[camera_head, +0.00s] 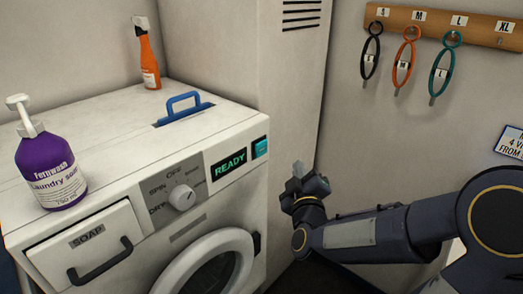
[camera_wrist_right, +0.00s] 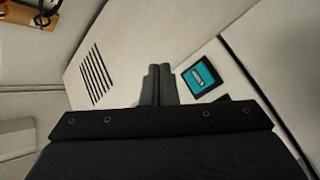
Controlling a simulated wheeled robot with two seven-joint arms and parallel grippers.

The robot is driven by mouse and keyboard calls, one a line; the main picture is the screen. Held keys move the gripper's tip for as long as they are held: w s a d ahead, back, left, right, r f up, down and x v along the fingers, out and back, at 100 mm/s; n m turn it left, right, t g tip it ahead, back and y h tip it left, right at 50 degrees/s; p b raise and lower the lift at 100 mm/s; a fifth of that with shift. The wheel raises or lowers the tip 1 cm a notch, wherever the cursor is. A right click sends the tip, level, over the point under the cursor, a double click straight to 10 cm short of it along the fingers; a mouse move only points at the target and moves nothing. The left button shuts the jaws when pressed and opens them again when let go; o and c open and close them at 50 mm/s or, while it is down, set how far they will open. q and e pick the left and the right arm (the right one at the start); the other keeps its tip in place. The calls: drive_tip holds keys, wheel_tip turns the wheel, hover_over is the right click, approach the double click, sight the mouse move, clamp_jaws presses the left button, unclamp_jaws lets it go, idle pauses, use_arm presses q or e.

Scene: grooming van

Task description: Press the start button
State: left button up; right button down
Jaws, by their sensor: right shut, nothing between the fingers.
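The start button is a teal square (camera_head: 260,148) at the upper right of the washing machine's front panel, beside a display reading READY (camera_head: 229,164). In the right wrist view the teal button (camera_wrist_right: 203,77) sits just right of the fingertips, in a dark frame. My right gripper (camera_head: 297,170) is shut and empty, to the right of the button and a little lower in the head view, apart from it. Its closed fingers (camera_wrist_right: 158,70) also show in the wrist view. My left gripper is not in view.
The washing machine (camera_head: 130,140) has a dial (camera_head: 182,197), a soap drawer (camera_head: 88,246) and a round door (camera_head: 207,270). A purple soap bottle (camera_head: 50,170), an orange spray bottle (camera_head: 148,60) and a blue handle (camera_head: 183,108) are on top. Collars hang on the right wall.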

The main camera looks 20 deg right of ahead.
drive_tip(key=shift+w, duration=0.1)
approach(266, 147)
drive_tip(key=shift+s+d+p+x, duration=0.1)
drive_tip(key=shift+d+x, duration=0.1)
drive_tip(key=shift+x, duration=0.65)
drive_tip(key=shift+s+d+p+x, duration=0.1)
drive_tip(key=shift+d+x, duration=0.05)
drive_tip(key=shift+x, duration=0.75)
drive_tip(key=shift+s+d+p+x, duration=0.1)
drive_tip(key=shift+d+x, duration=0.1)
drive_tip(key=shift+x, duration=0.65)
drive_tip(key=shift+w+r, duration=0.1)
drive_tip(key=shift+r, duration=0.05)
drive_tip(key=shift+w+a, duration=0.2)
drive_tip(key=shift+w, duration=0.15)
drive_tip(key=shift+w+a, duration=0.2)
drive_tip(key=shift+w, duration=0.25)
idle(0.6)
idle(0.3)
drive_tip(key=shift+s+d, duration=0.35)
drive_tip(key=shift+s, duration=0.5)
